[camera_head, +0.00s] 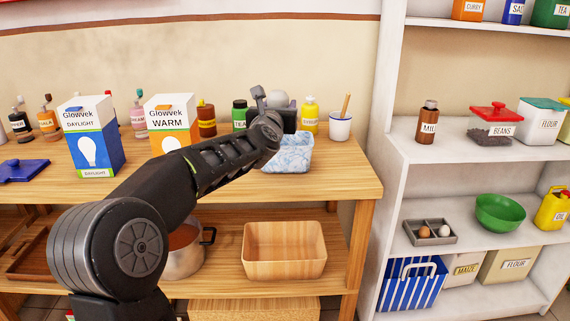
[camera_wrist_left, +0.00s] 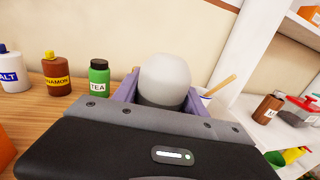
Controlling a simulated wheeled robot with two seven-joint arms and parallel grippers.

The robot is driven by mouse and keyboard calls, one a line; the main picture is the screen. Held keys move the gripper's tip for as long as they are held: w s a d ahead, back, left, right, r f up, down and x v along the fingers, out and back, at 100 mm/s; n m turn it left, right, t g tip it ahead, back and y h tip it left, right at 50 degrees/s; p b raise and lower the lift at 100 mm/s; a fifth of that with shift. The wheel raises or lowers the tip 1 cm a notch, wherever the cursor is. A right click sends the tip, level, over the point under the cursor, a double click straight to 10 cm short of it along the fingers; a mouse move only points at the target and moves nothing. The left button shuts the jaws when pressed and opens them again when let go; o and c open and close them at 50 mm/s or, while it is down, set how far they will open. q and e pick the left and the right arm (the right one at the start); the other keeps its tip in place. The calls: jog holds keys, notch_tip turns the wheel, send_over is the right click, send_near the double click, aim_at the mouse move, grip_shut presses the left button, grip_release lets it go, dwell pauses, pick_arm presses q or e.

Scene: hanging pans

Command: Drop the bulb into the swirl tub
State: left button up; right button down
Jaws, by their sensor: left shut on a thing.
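The white, rounded bulb (camera_head: 279,98) is held in my left gripper (camera_head: 276,112) above the worktop. In the left wrist view, the bulb (camera_wrist_left: 166,78) stands up between the two fingers, with its lower part hidden by the gripper. The swirl tub (camera_head: 290,156), blue and white marbled, sits on the wooden worktop near its right end. My gripper and the bulb appear over or just behind the tub in the head view; the exact height cannot be told. My arm hides part of the tub. My right gripper is not in view.
Glowvek Daylight (camera_head: 92,138) and Glowvek Warm (camera_head: 172,125) boxes stand left on the worktop (camera_head: 335,180). A green tea jar (camera_head: 240,113), a yellow bottle (camera_head: 310,115) and a white mug with a stick (camera_head: 340,126) stand behind the tub. A white shelf (camera_head: 392,120) rises at right.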

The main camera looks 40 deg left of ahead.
pick_arm(q)
jog(key=shift+f+b, duration=0.35)
jog(key=shift+f, duration=0.45)
jog(key=o, duration=1.5)
jog(key=shift+c, duration=0.2)
jog(key=v, duration=0.8)
jog(key=shift+b, duration=0.45)
